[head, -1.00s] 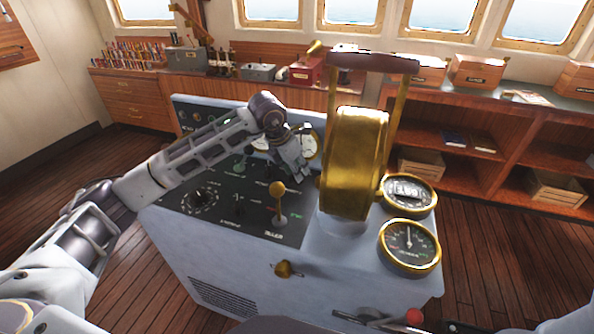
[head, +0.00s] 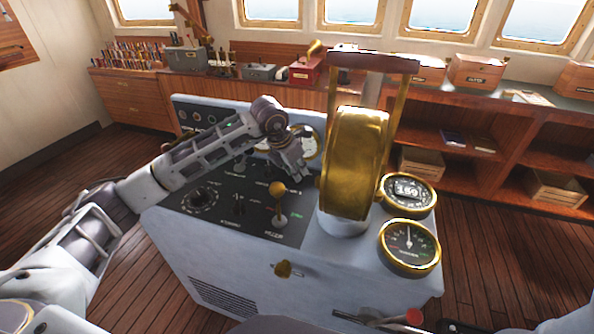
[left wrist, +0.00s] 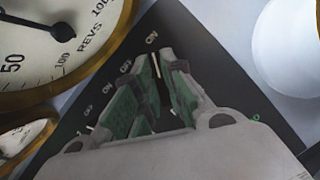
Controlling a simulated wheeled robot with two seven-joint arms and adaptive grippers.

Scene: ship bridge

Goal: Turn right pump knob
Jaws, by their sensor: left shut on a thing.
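My left gripper (head: 303,176) reaches down to the dark sloping panel (head: 215,205) of the grey console, just left of the brass telegraph drum. In the left wrist view the left gripper's green-padded fingers (left wrist: 155,85) are closed around a small dark knob (left wrist: 157,70) with a light pointer line, which I take as the right pump knob. The fingers hide most of it. OFF and ON labels are printed beside it, and another light mark shows left of the fingers. In the head view the knob is hidden behind the gripper.
The brass telegraph drum (head: 355,160) with its tall handle stands close right of the left gripper. Round gauges (head: 409,247) sit farther right. A lever with a yellow ball (head: 278,188) rises in front of the gripper. A large gauge (left wrist: 55,40) is close in the left wrist view.

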